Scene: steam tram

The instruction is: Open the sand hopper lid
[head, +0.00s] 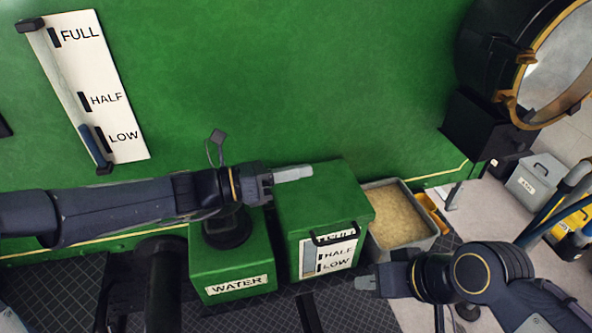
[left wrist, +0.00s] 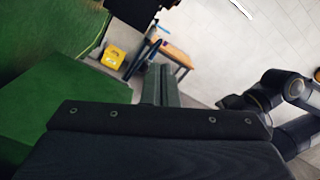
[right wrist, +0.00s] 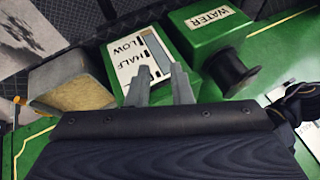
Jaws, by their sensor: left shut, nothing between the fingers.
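The sand hopper is probably the green box with a FULL/HALF/LOW gauge (head: 335,257) on its front. Its flat green lid (head: 322,192) looks closed, with a dark handle bar (head: 335,234) at the front edge. My left gripper (head: 293,173) is shut and empty, pointing right above the back left part of the lid. Its fingers show pressed together in the left wrist view (left wrist: 161,85). My right gripper (head: 365,282) is in front of the box, to the right of the gauge. In the right wrist view its fingers (right wrist: 163,85) are apart with nothing between them.
A green WATER box (head: 232,262) with a dark round cap stands left of the hopper. A grey tub of sand (head: 434,240) stands right of it. A green wall (head: 300,90) rises behind, carrying a tall gauge (head: 120,70). A large round lamp (head: 545,60) is upper right.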

